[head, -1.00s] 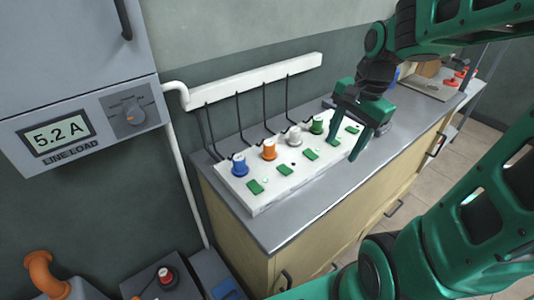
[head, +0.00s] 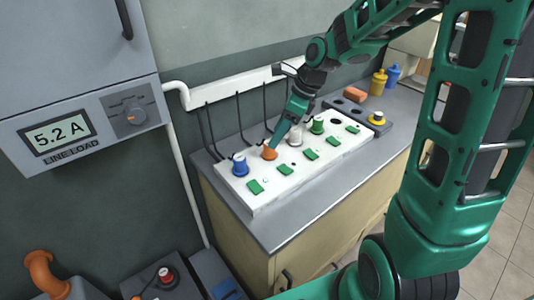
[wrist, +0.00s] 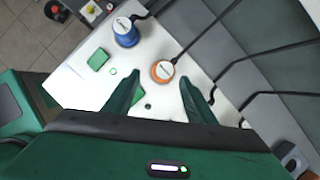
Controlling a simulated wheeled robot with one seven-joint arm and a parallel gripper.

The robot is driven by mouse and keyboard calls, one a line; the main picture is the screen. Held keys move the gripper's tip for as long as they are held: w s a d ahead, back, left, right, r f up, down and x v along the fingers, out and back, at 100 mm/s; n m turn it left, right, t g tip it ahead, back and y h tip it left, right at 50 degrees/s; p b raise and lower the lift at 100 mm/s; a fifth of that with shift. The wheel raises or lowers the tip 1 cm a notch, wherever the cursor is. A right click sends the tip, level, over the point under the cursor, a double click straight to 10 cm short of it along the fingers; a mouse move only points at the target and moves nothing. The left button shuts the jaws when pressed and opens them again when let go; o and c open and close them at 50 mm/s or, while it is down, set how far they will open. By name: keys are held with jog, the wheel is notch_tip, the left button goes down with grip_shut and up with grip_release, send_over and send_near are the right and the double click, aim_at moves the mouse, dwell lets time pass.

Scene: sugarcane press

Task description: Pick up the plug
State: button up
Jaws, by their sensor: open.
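A white panel (head: 252,204) on the counter carries a row of plugs with dark cables. They are a blue plug (head: 239,166), an orange plug (head: 268,155), a white plug (head: 295,138) and a green plug (head: 317,125). My gripper (head: 274,145) points down at the orange plug and partly covers it in the head view. In the wrist view, the open fingers stand to either side of the line to the orange plug (wrist: 162,71), which shows just beyond the fingertips. The blue plug (wrist: 126,32) is to its upper left. Whether the fingers touch the orange plug cannot be told.
Green switches (head: 284,169) line the panel's front. Cables rise to a white wall rail (head: 225,90). A dark tray with a yellow plug (head: 377,118), an orange block (head: 355,94) and yellow and blue bottles (head: 378,82) stand farther back. The counter's front strip is clear.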

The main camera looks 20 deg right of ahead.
aim_at(269, 152)
jog(key=shift+w+x, duration=0.15)
jog(key=shift+x, duration=1.55)
jog(key=shift+w+x, duration=0.2)
jog(key=shift+x, duration=1.5)
jog(key=shift+d, duration=0.1)
jog(key=c, duration=1)
jog(key=shift+o, duration=0.2)
jog(key=shift+r, duration=0.1)
